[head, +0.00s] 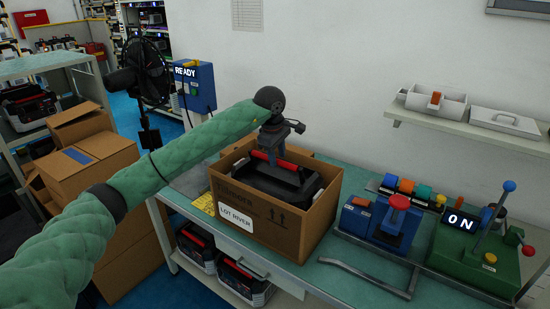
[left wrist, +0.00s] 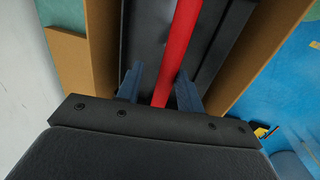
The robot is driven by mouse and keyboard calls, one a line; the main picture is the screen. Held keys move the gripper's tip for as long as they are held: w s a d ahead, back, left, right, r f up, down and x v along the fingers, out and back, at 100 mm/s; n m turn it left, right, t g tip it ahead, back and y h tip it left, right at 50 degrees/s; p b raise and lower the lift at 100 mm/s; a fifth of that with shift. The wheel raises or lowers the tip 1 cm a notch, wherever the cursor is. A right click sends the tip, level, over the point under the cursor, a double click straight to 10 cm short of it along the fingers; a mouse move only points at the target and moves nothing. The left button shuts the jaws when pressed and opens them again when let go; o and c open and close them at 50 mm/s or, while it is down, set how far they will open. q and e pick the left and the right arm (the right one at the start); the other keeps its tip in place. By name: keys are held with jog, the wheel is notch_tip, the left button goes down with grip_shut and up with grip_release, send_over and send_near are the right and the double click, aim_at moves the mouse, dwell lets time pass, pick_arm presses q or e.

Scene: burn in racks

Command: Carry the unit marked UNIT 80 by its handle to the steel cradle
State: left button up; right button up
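A black unit (head: 285,184) with a red handle (head: 301,173) sits inside an open cardboard box (head: 262,212) labelled LOT RIVER on the bench. No UNIT 80 mark can be read on it. My left gripper (head: 273,153) points down into the box, over the handle. In the left wrist view, its two blue-grey fingers (left wrist: 160,90) stand apart on either side of the red handle (left wrist: 178,45), with a visible gap at the left finger. The unit's dark top (left wrist: 150,35) lies below. My right gripper is out of view.
Right of the box, a bent grey bar (head: 367,278) lies on the green bench (head: 335,262). Blue (head: 382,225) and green (head: 470,258) fixtures stand there, with a sign reading ON. Similar black units (head: 243,281) sit on the shelf below. Brown boxes (head: 90,165) stand left.

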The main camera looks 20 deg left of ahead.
pick_arm(q)
jog(key=shift+w+d, duration=0.1)
jog(key=shift+w, duration=0.3)
jog(key=c, duration=0.4)
jog(key=o, duration=1.9)
jog(key=shift+r, duration=0.25)
jog(key=shift+s+a+r+p, duration=0.1)
jog(key=shift+s+r+p, duration=0.15)
jog(key=shift+r, duration=0.9)
jog(key=shift+s+a+r+p, duration=0.1)
jog(key=shift+s+r, duration=0.15)
jog(key=shift+r, duration=0.9)
